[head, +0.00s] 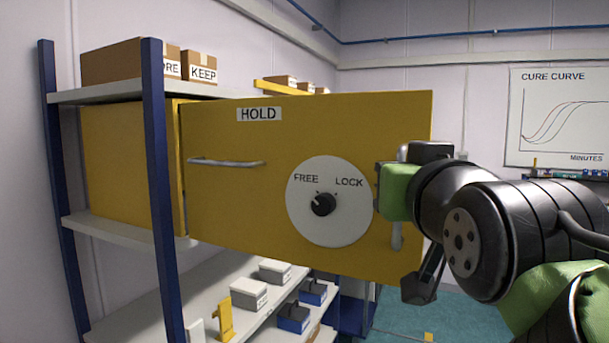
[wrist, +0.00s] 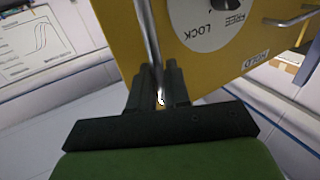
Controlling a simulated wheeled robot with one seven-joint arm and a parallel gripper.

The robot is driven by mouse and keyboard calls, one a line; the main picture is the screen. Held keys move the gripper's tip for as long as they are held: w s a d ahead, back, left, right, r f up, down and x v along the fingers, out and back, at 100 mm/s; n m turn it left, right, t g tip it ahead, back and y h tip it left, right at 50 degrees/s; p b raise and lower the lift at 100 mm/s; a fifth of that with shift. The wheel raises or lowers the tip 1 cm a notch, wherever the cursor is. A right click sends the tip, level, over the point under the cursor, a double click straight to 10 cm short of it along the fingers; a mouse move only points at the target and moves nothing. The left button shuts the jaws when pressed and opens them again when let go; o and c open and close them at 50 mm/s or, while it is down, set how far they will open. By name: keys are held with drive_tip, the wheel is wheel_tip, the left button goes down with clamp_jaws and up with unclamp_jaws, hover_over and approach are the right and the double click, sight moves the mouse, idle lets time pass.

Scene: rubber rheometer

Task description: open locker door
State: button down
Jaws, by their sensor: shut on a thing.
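The yellow locker door (head: 255,225) faces me in the head view, with a HOLD label and a white dial marked FREE and LOCK. The black knob (head: 323,204) sits in the dial's middle; its pointer is too small to read. An upright metal bar handle (head: 397,236) is near the door's right edge. My gripper (wrist: 160,95) is shut on this bar, which runs up between the fingers in the wrist view (wrist: 148,40). In the head view my arm partly hides the grip. How far the door stands open is hard to tell.
A second, horizontal handle (head: 227,163) is on the door's left part. The locker stands in a shelf unit with a blue post (head: 160,200). Cardboard boxes (head: 112,64) are on top; grey and blue bins (head: 249,293) sit below. Floor (head: 400,318) shows at lower right.

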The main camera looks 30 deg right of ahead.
drive_tip(key=c, duration=1.3)
unclamp_jaws()
drive_tip(key=shift+w, duration=0.15)
drive_tip(key=v, duration=1.5)
drive_tip(key=shift+s+a, duration=0.2)
drive_tip(key=shift+s, duration=0.15)
